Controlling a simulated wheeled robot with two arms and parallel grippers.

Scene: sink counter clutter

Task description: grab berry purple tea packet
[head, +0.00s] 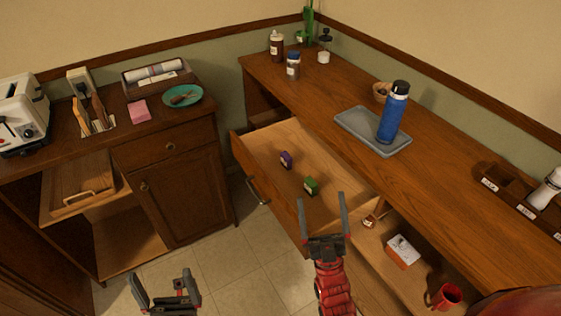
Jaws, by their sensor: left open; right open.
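A small purple packet (286,160) stands in the open wooden drawer (262,150). A small green packet (311,186) stands in the same drawer, to its right and nearer to me. My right gripper (325,204) is open and empty, with its fingers beside and just below the green packet in the picture; it is apart from the purple packet. My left gripper (164,288) is open and empty, low at the left over the tiled floor.
The drawer's front panel and handle (256,191) stick out over the floor. On the counter (350,95) above stand a grey tray (373,131) and a blue bottle (393,112). A lower shelf holds a white-topped box (403,252) and a red mug (444,296).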

